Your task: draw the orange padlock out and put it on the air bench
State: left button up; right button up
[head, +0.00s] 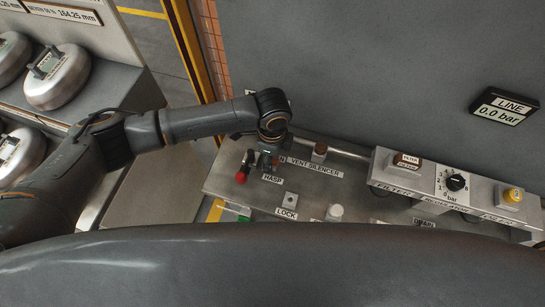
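The air bench (225,184) is a grey metal panel with printed labels, in the middle of the head view. My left arm reaches in from the left, and my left gripper (266,159) points down just above the HASP label (273,178). The wrist and the gripper cover the hasp area. I cannot make out an orange padlock, and I cannot tell whether the fingers are open or hold anything. A red-knobbed lever (241,177) stands just left of the gripper. The LOCK label (286,213) lies below, with a small square plate (290,199) above it. My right gripper is out of view.
A brown-capped vent silencer (319,151) stands right of the gripper. A white cap (335,212) is nearer the front. A raised filter and regulator block (425,181) with a black knob (456,183) and yellow cap (512,195) fills the right. The LINE display reads 0.0 bar (503,106).

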pick_arm(q)
grip_shut()
jog(key=shift+r, duration=0.15)
jog(key=shift+r+p, duration=2.85)
jog(key=shift+p, duration=0.15)
